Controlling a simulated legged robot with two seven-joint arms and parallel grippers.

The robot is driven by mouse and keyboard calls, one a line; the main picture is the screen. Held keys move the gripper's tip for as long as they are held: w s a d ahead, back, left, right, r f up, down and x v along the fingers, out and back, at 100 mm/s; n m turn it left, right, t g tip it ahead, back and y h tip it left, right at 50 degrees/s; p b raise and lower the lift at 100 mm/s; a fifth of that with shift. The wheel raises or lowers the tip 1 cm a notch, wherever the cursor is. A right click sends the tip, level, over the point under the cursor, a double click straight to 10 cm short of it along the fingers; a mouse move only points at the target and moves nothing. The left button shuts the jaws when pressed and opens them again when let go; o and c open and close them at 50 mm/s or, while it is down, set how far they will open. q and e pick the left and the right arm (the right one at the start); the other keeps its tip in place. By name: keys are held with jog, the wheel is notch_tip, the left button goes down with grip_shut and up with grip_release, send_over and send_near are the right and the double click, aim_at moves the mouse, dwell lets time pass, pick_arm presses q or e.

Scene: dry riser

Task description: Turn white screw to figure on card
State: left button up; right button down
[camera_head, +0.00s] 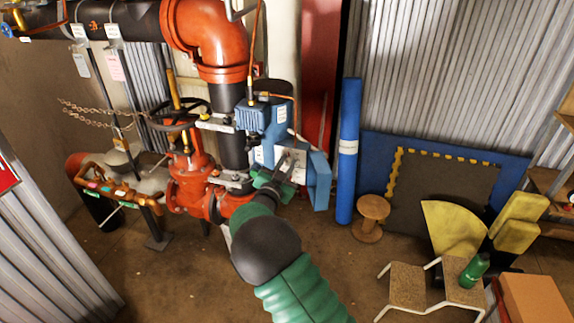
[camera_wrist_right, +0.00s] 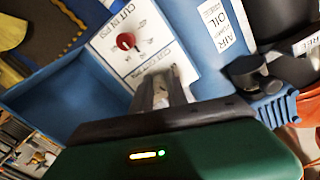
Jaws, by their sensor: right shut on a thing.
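My right gripper (camera_head: 285,166) reaches a blue pressure-switch box (camera_head: 262,116) on the pipework. In the right wrist view its fingers (camera_wrist_right: 165,92) are shut on a pale piece, seemingly the white screw (camera_wrist_right: 175,77), mostly hidden between them. The fingers are at the lower edge of a white panel (camera_wrist_right: 130,50) printed "CUT IN PSI" and "CUT OUT PSI". A red round knob (camera_wrist_right: 126,41) sits on this panel, apart from the fingers. The printed figures are too small to read. A pink card (camera_head: 116,67) hangs among white tags at the upper left. My left gripper is not in view.
A blue open cover (camera_head: 319,181) stands beside the box. Red pipework and a valve (camera_head: 190,185) are left of my arm. A blue roll (camera_head: 348,150), a wooden spool (camera_head: 371,212) and stools (camera_head: 407,284) stand right. Bare floor lies between.

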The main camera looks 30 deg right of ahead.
jog(key=shift+a+f, duration=0.1)
jog(key=shift+f, duration=0.05)
jog(key=shift+s, duration=0.1)
jog(key=n+p, duration=0.3)
jog(key=shift+p, duration=0.4)
jog(key=n+p, duration=0.3)
jog(key=n, duration=0.1)
jog(key=shift+n, duration=0.4)
jog(key=n+p, duration=0.2)
jog(key=n, duration=0.2)
jog(key=shift+n+p, duration=0.3)
jog(key=n+p, duration=0.1)
jog(key=n, duration=0.4)
jog(key=shift+a+f+t, duration=0.1)
jog(key=shift+t, duration=0.2)
